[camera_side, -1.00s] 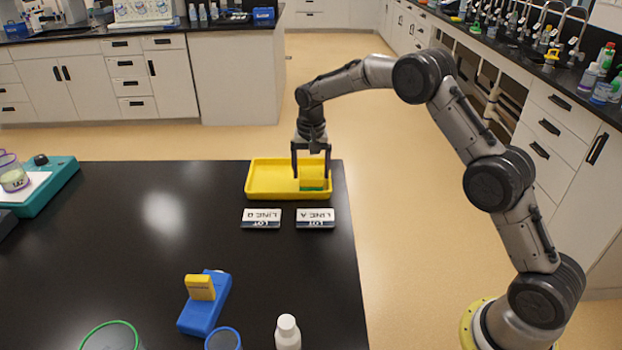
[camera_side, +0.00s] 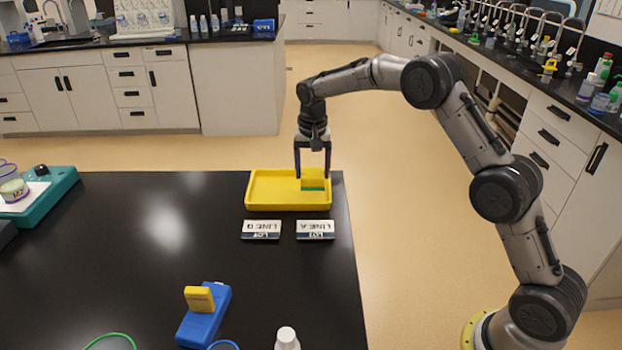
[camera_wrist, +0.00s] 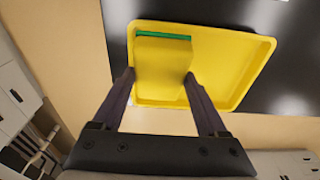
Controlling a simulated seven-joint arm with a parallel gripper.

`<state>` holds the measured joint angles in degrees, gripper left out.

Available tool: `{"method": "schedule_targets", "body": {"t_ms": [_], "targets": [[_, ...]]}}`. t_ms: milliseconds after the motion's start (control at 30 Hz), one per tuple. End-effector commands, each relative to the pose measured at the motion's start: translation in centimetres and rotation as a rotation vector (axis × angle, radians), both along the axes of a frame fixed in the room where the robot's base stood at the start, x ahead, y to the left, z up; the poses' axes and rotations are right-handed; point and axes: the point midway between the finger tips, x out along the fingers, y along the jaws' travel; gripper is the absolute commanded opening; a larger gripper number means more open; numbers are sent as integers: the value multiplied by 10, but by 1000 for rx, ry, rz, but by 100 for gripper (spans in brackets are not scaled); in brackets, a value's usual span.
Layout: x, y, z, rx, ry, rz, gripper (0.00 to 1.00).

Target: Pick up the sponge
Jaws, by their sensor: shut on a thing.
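The sponge (camera_side: 313,184) is a yellow block with a green layer, at the right end of a yellow tray (camera_side: 272,188). My gripper (camera_side: 313,176) reaches down from above with one finger on each side of it. In the wrist view the sponge (camera_wrist: 162,67) sits between the two fingertips of my gripper (camera_wrist: 160,80), its green strip at the far edge. The fingers are shut on the sponge. It overlaps the tray (camera_wrist: 232,62) in both views; I cannot tell whether it touches the tray floor.
Two white labels, LINE B (camera_side: 262,230) and LINE A (camera_side: 315,230), lie in front of the tray. A blue stand with a yellow block (camera_side: 199,299), a white bottle (camera_side: 287,339) and a teal device (camera_side: 45,198) are on the black table. The table's middle is clear.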

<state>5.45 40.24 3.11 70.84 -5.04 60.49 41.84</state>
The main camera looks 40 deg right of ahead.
Motion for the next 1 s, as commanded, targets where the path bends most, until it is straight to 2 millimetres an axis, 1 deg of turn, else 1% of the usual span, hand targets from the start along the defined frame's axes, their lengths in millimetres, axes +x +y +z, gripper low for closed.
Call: {"method": "schedule_targets", "body": {"t_ms": [33,233,267,400,600,700,800,867,1000], "targets": [[-9,1,12,0,-3,0,16],[-48,6,58,0,-4,0,16],[-56,7,58,0,0,1,16],[-84,11,70,0,0,1,16],[-114,15,83,0,0,1,16],[-124,16,87,-1,1,1,16],[-128,17,89,-6,-9,17,16],[-125,19,88,-20,-31,53,16],[-106,25,83,-76,-114,197,16]]}}
